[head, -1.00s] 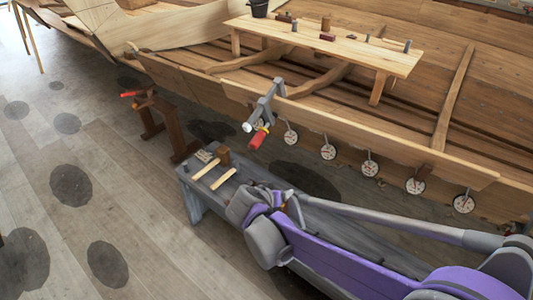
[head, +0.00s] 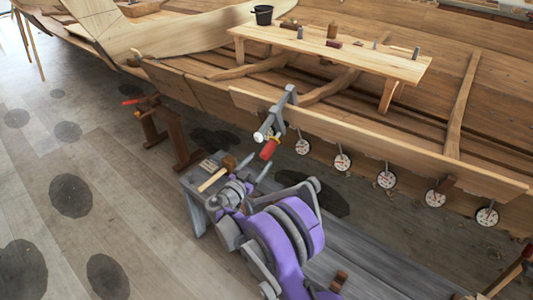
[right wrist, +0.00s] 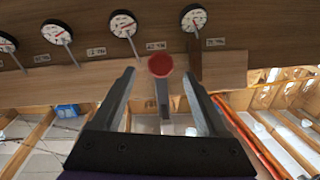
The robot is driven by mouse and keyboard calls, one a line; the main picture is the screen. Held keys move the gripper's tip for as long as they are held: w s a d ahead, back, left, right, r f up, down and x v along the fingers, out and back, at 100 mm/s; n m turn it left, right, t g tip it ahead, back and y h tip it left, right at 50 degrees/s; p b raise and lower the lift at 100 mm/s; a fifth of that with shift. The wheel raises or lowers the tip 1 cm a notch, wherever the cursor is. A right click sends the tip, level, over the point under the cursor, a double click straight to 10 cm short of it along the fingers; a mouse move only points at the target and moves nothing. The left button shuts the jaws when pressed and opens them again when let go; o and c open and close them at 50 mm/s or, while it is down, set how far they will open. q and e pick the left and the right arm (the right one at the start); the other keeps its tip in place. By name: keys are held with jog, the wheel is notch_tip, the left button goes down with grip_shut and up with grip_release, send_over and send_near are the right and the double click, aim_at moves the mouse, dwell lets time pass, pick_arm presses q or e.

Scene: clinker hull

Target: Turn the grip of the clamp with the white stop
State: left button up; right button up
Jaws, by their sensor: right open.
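A grey clamp (head: 284,108) sits on the hull's upper plank edge in the head view. Its white stop (head: 260,136) is at the lower left, beside its red grip (head: 269,149). My right gripper (head: 256,164) is open just below the grip, its fingers pointing up toward it. In the right wrist view the grip's round red end (right wrist: 160,65) lies between the fingertips of my right gripper (right wrist: 158,75), with a gap on each side. The grey clamp bar (right wrist: 163,98) shows behind it. I cannot tell how deep the grip is between the fingers. My left gripper is out of view.
A grey bench (head: 375,255) with a mallet (head: 213,180) stands under my right arm. Several round dials (head: 386,179) hang along the hull plank. Another red-handled clamp (head: 132,102) is on a brown trestle (head: 185,147) at left. The floor at left is open.

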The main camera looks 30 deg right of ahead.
aim_at(263, 157)
jog(key=x, duration=0.6)
grip_shut()
dwell(0.3)
